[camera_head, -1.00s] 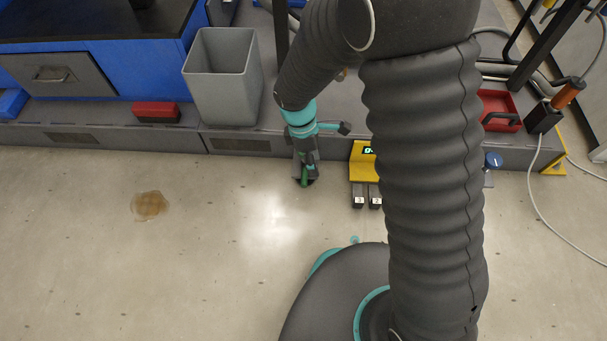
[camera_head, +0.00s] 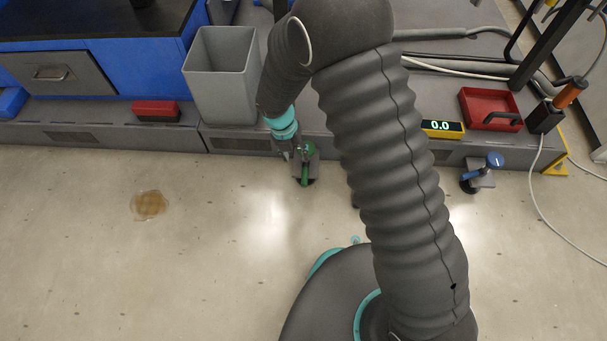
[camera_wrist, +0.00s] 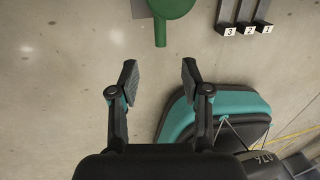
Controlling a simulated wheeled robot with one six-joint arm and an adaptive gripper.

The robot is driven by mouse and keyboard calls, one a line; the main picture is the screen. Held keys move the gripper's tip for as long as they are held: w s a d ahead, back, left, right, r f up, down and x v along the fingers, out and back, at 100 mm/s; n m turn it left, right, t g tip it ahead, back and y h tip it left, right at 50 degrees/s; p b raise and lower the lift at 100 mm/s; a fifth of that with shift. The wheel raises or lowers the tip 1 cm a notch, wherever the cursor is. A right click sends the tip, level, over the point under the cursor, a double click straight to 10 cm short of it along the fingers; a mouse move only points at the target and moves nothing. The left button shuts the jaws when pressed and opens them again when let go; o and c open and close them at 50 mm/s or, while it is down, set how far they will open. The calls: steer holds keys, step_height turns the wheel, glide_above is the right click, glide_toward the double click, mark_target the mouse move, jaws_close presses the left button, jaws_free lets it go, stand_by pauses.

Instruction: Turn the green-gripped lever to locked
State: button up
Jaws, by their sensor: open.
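The green-gripped lever (camera_head: 305,167) stands on the floor at the front edge of the grey platform, in the middle of the head view. In the wrist view its green grip (camera_wrist: 161,30) and round green top show at the upper edge, beyond my fingertips. My gripper (camera_wrist: 160,74) is open, with nothing between its fingers. In the head view my gripper (camera_head: 287,153) is just left of the lever, and its fingertips are hard to make out. I cannot tell the lever's locked mark from these views.
A blue-gripped lever (camera_head: 493,161) stands to the right. A yellow box with a 0.0 display (camera_head: 441,128) and a red tray (camera_head: 490,108) sit on the platform. A grey bin (camera_head: 222,85) stands behind left. Several numbered blocks (camera_wrist: 248,28) show in the wrist view. A brown spill (camera_head: 150,205) lies left.

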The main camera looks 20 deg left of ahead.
mark_target(304, 177)
steer(key=f, duration=0.4)
steer(key=d+f+b, duration=0.1)
steer(key=f, duration=0.3)
steer(key=d+f+b, duration=0.1)
steer(key=f, duration=0.3)
steer(key=shift+w+d+f, duration=0.25)
steer(key=shift+w+f, duration=0.05)
jaws_close()
